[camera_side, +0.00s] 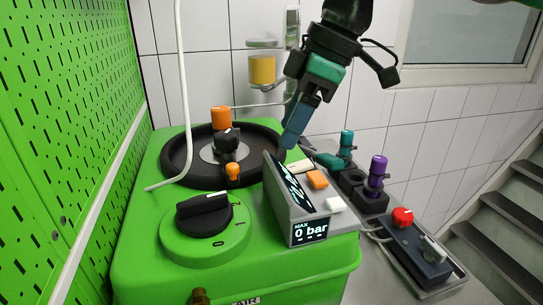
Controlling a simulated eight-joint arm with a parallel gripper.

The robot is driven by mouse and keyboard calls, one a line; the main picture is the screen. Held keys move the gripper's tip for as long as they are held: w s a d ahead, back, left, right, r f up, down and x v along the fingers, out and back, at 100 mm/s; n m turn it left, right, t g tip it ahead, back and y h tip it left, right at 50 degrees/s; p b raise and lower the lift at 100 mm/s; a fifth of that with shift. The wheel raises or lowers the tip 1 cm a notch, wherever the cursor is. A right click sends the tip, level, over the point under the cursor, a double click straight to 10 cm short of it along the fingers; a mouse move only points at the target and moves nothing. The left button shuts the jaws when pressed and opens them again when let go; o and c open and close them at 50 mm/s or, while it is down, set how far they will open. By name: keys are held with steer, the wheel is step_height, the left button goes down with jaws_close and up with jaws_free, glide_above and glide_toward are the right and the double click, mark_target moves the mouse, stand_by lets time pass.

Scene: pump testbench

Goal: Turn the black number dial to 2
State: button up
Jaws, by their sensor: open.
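A large black dial (206,217) with a white pointer line sits on a round green base (177,243) on the front of the green bench top.
The grey display box (335,222), showing "MAX 0 bar", stands right of the dial with orange and white buttons. An orange cap (221,117) and small orange knob (232,171) stand behind. A white hose (183,80) hangs at the left. Teal and purple (378,170) valves and a red-knobbed box (403,217) are right.

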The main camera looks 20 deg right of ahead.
mark_target(203, 198)
steer(key=s+a+n+g, duration=0.1)
steer(key=a+n, duration=0.1)
steer(key=a, duration=0.1)
steer(key=a+n, duration=0.2)
steer(key=a, duration=0.1)
steer(key=s+a+n+g, duration=0.1)
steer(key=a, duration=0.2)
steer(key=shift+s+f+n+g+y, duration=0.3)
steer(key=shift+n, duration=0.1)
steer(key=shift+x, duration=2.75)
jaws_close()
